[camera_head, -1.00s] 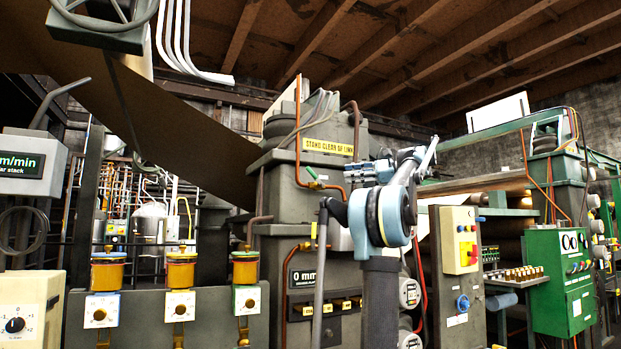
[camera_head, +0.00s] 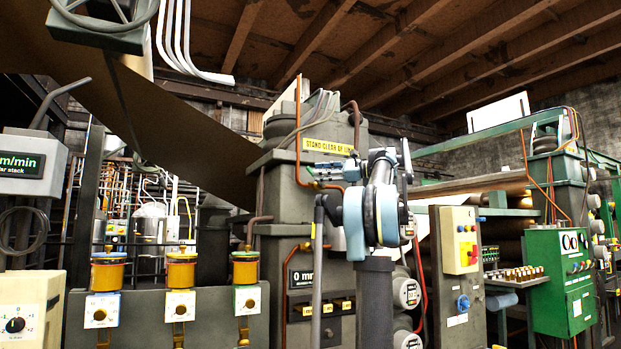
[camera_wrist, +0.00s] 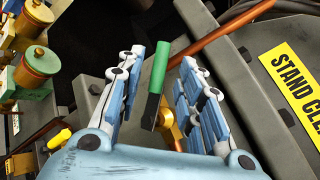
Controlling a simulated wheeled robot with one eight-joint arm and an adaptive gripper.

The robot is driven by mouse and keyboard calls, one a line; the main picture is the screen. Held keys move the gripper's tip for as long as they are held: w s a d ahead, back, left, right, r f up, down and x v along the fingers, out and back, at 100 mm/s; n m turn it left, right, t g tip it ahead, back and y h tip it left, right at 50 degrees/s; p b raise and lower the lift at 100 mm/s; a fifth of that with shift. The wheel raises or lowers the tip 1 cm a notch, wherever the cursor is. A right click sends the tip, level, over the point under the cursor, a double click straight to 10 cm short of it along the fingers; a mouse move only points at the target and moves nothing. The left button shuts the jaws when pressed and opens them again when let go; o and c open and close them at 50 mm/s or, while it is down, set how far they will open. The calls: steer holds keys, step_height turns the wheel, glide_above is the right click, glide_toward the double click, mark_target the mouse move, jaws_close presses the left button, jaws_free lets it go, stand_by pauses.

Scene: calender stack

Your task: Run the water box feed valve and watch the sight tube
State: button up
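A valve lever with a green grip (camera_wrist: 158,68) and black shank rises from a brass valve body (camera_wrist: 168,122) on a copper pipe (camera_wrist: 222,32) in the wrist view. My gripper (camera_wrist: 162,60) is open, with a blue-white finger on each side of the lever. The fingers appear clear of it; how deep the lever sits between them I cannot tell. In the head view my gripper (camera_head: 322,171) is close to the grey stand's copper pipe (camera_head: 298,120), and my arm partly hides that area. I cannot make out a sight tube.
The grey stand bears a yellow "STAND CLEAR" sign (camera_head: 328,147), also in the wrist view (camera_wrist: 294,82). Amber-bodied pots (camera_head: 181,270) line the lower left. A yellow switch box (camera_head: 460,240) and a green control cabinet (camera_head: 562,280) stand at right.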

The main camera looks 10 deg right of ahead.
mark_target(311, 172)
steer(key=shift+x, duration=2.15)
jaws_close()
